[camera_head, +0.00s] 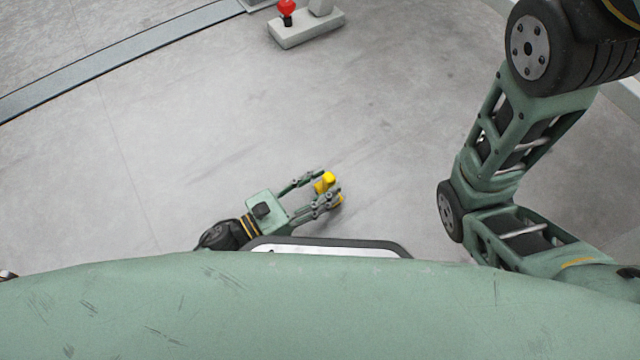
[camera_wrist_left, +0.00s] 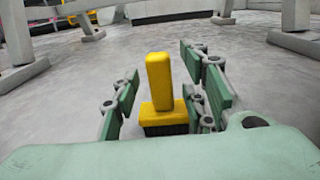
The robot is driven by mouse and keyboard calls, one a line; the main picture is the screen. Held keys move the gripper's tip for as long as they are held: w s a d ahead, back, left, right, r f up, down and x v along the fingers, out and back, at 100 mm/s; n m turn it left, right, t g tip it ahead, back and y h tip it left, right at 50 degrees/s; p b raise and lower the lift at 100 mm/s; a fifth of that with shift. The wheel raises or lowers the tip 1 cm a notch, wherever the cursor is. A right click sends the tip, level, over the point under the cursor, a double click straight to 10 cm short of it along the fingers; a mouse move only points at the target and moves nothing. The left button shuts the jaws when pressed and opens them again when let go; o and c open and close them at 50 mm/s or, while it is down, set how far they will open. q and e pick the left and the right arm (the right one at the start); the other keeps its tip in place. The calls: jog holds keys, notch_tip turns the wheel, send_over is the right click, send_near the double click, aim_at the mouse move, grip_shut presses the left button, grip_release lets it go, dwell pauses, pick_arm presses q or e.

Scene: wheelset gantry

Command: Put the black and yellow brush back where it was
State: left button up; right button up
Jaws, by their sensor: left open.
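The black and yellow brush (camera_head: 325,183) is near the bottom middle of the head view, at the fingertips of my left gripper (camera_head: 318,190). In the left wrist view the brush (camera_wrist_left: 160,85) stands upright on the grey floor, yellow handle up and black bristles down. The fingers of my left gripper (camera_wrist_left: 160,95) are spread on both sides of it, with a visible gap on the left side. The right side is closer, and I cannot tell whether it touches. The lower bristles are partly hidden by the green gripper body. My right gripper is not in view.
A grey block with a red knob (camera_head: 287,10) stands at the top middle of the head view. A metal floor strip (camera_head: 120,62) crosses the upper left. Grey support legs (camera_wrist_left: 22,50) stand farther back in the left wrist view. The floor around the brush is clear.

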pick_arm(q)
jog(key=shift+r, duration=0.15)
jog(key=shift+s+a+p, duration=0.2)
jog(key=shift+a+p, duration=0.1)
jog(key=shift+p, duration=0.15)
jog(key=p+v, duration=0.4)
jog(key=v, duration=0.6)
jog(key=shift+s+a, duration=0.4)
jog(key=shift+a, duration=0.15)
